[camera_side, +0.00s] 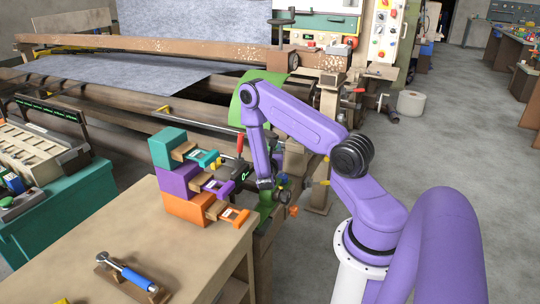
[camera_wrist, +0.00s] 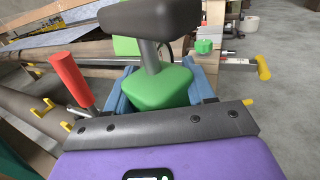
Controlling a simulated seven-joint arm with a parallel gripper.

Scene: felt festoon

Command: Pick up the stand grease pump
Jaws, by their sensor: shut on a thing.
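A tool with a blue barrel and silver head (camera_side: 128,272) lies on a low brown stand at the front of the workbench; it looks like the stand grease pump. My gripper (camera_side: 267,186) is well away from it, lowered beyond the bench's right edge. In the wrist view my gripper (camera_wrist: 163,90) is shut on a green block (camera_wrist: 158,87). A grey post with a black rounded top rises from this block. Its lower part and the exact jaw contact are hidden. The tool on the stand is outside the wrist view.
Stacked teal, purple and orange drawer boxes (camera_side: 178,180) stand on the workbench (camera_side: 175,250), drawers pulled out toward my gripper. A red handle (camera_wrist: 72,80) and a yellow-tipped lever (camera_wrist: 263,68) are close to my gripper. Machine rollers lie behind. The bench middle is clear.

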